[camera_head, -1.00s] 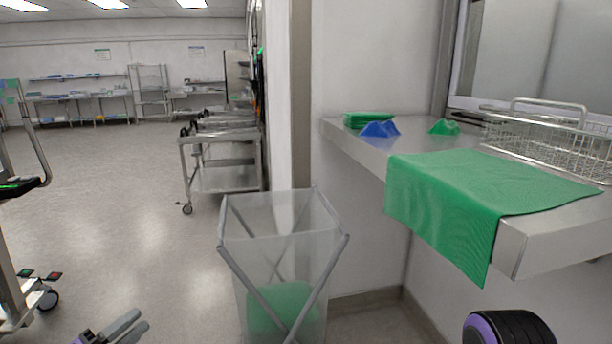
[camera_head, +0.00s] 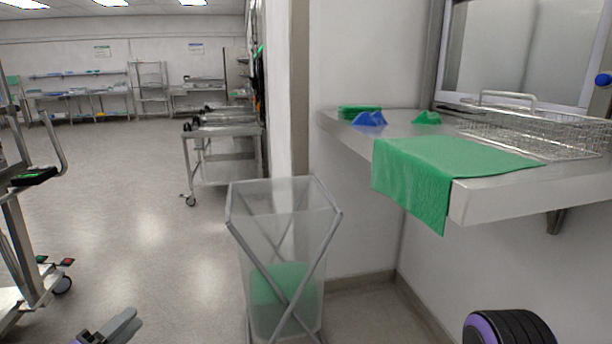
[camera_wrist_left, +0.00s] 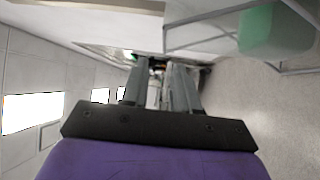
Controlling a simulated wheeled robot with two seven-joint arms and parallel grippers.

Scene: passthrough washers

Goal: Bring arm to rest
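My left gripper (camera_head: 132,318) shows at the bottom left of the head view, low over the floor and apart from everything. In the left wrist view the left gripper (camera_wrist_left: 158,72) has its two grey fingers apart with nothing between them. A purple and black part of my right arm (camera_head: 510,328) shows at the bottom right; the right gripper is out of view.
A steel counter (camera_head: 500,200) at right holds a green cloth (camera_head: 425,175), a wire basket (camera_head: 540,130), and blue (camera_head: 369,118) and green (camera_head: 427,118) pieces. A clear bin (camera_head: 285,225) stands below. A cart (camera_head: 222,160) stands behind; floor at left is mostly free.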

